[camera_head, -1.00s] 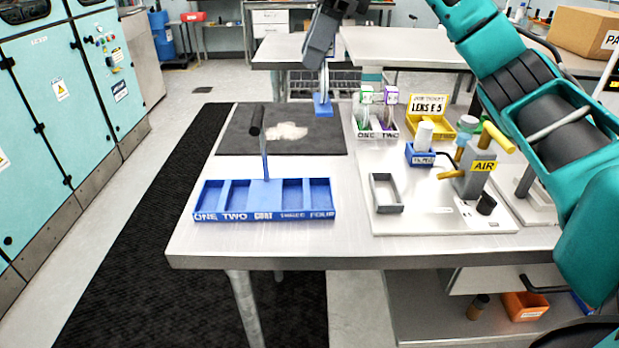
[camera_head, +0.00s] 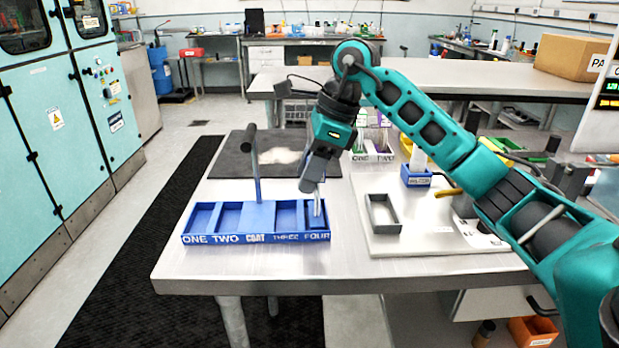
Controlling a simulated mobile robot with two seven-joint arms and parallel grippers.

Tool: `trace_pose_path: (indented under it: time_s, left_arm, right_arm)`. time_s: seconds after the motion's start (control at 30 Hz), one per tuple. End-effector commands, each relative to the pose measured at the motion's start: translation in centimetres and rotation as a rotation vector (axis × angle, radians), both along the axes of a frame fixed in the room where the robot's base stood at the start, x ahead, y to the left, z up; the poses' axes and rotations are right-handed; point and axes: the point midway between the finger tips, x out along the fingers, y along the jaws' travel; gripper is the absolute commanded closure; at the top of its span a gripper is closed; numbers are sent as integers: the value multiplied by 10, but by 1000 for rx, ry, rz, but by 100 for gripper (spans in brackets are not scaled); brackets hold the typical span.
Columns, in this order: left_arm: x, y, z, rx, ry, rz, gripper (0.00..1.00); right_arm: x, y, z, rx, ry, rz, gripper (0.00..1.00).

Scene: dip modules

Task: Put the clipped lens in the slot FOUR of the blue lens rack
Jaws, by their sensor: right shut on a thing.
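The blue lens rack (camera_head: 256,239) stands on the near left of the steel table. Its front reads ONE, TWO, COAT, THREE, FOUR, and a post with a dark handle (camera_head: 254,165) rises from the middle. My right gripper (camera_head: 314,190) points down over the rack's right end, at slot FOUR. It is shut on the clipped lens (camera_head: 316,217), a blue piece low in the mouth of that slot. The gripper hides part of it, and I cannot tell whether it touches the slot floor. My left gripper is out of view.
A dark mat (camera_head: 225,152) with a pale cloth (camera_head: 282,156) lies behind the rack. A white two-part holder (camera_head: 372,156) stands behind right. A grey open frame (camera_head: 382,213) and a blue box (camera_head: 415,180) sit on the pale plate to the right.

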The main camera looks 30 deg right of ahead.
Motion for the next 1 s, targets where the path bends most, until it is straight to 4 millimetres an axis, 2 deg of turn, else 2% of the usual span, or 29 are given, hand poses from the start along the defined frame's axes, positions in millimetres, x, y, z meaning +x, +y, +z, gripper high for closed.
trace_pose_path:
  time_s: [0.07,0.43,0.47,0.7,1.0]
  left_arm:
    - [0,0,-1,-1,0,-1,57]
    - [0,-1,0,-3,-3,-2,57]
    - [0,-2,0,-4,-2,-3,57]
    - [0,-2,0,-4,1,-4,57]
    - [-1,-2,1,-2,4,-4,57]
  right_arm:
    - [-1,0,-11,-1,1,1,100]
    - [0,0,-15,-1,-1,1,100]
    - [0,0,-15,-1,-1,1,56]
    - [0,0,-14,-1,-1,1,33]
    - [0,0,-10,0,-2,1,32]
